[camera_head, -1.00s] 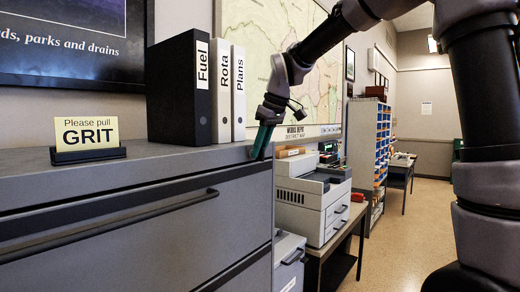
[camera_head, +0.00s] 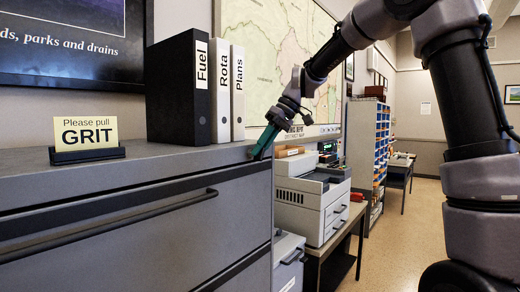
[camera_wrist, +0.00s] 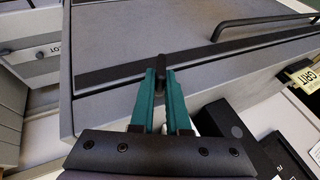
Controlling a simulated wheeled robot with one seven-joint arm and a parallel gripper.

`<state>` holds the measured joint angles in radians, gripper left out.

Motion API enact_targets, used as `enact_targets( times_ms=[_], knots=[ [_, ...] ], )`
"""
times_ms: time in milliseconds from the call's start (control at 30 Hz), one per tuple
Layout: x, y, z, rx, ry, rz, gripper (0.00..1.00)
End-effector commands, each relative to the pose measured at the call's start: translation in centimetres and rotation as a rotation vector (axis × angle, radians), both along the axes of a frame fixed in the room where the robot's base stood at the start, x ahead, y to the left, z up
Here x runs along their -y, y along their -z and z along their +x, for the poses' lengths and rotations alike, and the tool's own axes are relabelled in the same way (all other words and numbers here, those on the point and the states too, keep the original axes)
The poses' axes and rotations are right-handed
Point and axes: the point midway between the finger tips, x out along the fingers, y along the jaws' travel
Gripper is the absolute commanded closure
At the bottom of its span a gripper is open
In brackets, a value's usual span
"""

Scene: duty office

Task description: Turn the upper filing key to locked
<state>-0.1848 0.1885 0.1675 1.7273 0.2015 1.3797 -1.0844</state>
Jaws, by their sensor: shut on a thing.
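The upper filing key (camera_wrist: 161,66) is a small dark piece between my fingertips in the wrist view, at the end of the black strip along the top of the filing cabinet's front. My gripper (camera_wrist: 160,74) has teal fingers and is shut on the key. In the head view my gripper (camera_head: 254,154) reaches the top right front corner of the grey filing cabinet (camera_head: 120,225), tilted down to the left. The key is hidden there by the fingers. I cannot read any lock marking, so the key's lock state is unclear.
A GRIT sign (camera_head: 87,138) and Fuel, Rota and Plans binders (camera_head: 180,92) stand on the cabinet top. The upper drawer has a long black handle (camera_head: 110,218). A grey office machine (camera_head: 310,205) stands on a table to the right. Floor (camera_head: 405,240) is clear beyond.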

Motion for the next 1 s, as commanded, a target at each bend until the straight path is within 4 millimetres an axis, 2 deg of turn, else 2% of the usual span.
enact_targets(
  times_ms=[1000],
  knots=[
    [0.8, 1.3, 0.9, -0.735, 0.003, 0.576, 1.0]
  ],
)
